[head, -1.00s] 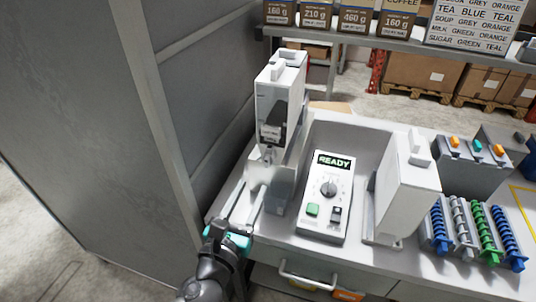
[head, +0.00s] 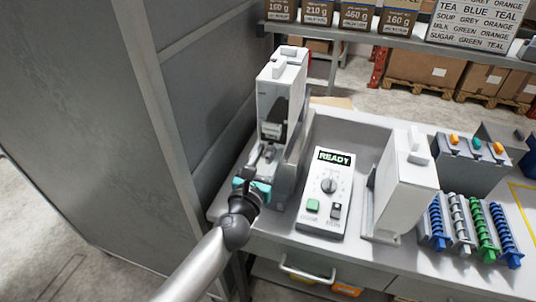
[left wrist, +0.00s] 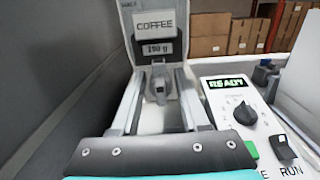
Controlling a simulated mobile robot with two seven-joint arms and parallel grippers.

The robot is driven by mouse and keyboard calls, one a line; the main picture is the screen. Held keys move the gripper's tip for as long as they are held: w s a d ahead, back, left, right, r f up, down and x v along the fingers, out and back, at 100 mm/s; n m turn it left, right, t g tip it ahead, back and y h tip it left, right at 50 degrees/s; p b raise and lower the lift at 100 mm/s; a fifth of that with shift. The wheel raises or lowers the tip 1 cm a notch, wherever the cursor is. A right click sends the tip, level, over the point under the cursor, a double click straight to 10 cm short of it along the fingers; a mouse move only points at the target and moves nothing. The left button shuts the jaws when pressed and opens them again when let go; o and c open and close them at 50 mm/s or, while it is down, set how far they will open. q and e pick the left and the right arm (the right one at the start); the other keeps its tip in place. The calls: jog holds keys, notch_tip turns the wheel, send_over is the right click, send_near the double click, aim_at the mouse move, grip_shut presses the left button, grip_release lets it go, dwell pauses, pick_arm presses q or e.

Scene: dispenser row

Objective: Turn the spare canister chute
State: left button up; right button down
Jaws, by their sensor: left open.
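A tall white canister (head: 283,85) with a dark part low on its front stands at the left end of the counter. In the left wrist view its front (left wrist: 155,25) reads COFFEE above a small weight label. A grey chute (left wrist: 160,82) sticks out below the label. My left gripper (head: 267,155) is in front of this canister. In the left wrist view its two open fingers (left wrist: 160,76) lie one on each side of the chute; I cannot tell whether they touch it. My right gripper is not in view.
A control panel (head: 324,205) reading READY, with a knob and buttons, is right of the canister. Another white canister (head: 405,185) stands further right, beside several coloured spirals (head: 487,235). A grey wall (head: 190,110) is close on the left.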

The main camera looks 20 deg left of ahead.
pick_arm(q)
jog(key=shift+c, duration=0.3)
grip_shut()
